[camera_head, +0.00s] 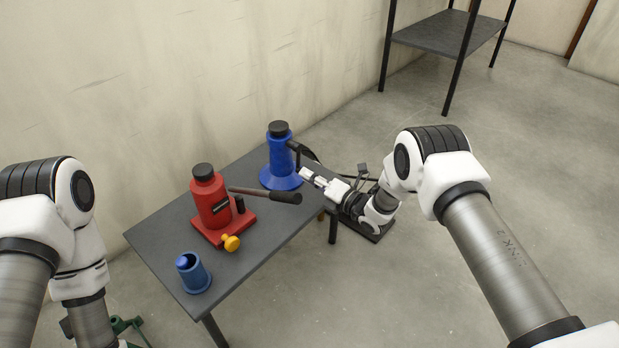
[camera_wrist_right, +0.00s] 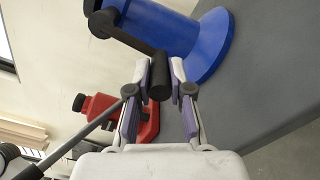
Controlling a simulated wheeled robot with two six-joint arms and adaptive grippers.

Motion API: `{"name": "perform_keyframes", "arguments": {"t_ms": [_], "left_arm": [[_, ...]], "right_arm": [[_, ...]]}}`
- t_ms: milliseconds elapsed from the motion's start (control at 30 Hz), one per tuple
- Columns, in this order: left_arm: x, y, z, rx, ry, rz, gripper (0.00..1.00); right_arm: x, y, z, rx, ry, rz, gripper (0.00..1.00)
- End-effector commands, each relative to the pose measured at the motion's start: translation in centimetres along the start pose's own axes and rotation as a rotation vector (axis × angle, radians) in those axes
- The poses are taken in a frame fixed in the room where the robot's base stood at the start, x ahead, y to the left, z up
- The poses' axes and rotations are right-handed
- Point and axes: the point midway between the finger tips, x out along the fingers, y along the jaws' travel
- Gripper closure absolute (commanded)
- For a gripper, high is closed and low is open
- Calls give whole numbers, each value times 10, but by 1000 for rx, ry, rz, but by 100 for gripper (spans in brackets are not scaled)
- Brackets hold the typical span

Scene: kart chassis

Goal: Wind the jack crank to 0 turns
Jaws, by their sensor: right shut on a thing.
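The blue jack (camera_head: 281,160) stands upright at the far end of the table, with a flared base and a black top. Its black crank (camera_head: 294,147) sticks out from the upper body toward my right gripper (camera_head: 307,175). In the right wrist view the crank arm (camera_wrist_right: 130,35) ends in a black handle (camera_wrist_right: 159,84). My right gripper (camera_wrist_right: 160,78) has its fingers on either side of this handle and is shut on it. My left arm is at the left of the head view, but its gripper does not show.
A blue cup (camera_head: 195,275) is on the table's (camera_head: 172,222) near end. A dark shelf (camera_head: 445,35) stands behind.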

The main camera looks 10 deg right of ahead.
Motion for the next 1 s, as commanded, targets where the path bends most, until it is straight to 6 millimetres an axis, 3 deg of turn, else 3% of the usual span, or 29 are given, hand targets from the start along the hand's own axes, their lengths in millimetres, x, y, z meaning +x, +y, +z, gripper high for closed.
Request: {"name": "perform_keyframes", "arguments": {"t_ms": [200,233,300,667,767,1000], "left_arm": [[0,0,0,0,0,0,100],[0,0,0,0,0,0,100],[0,0,0,0,0,0,100],[0,0,0,0,0,0,100],[0,0,0,0,0,0,100],[0,0,0,0,0,0,100]], "right_arm": [[0,-1,0,2,0,-1,100],[0,-1,0,2,0,-1,73],[0,0,0,2,0,-1,55],[-6,0,0,3,-1,-1,55],[-21,-1,1,3,-2,-3,55],[-83,-1,1,6,-4,-4,55]]}}
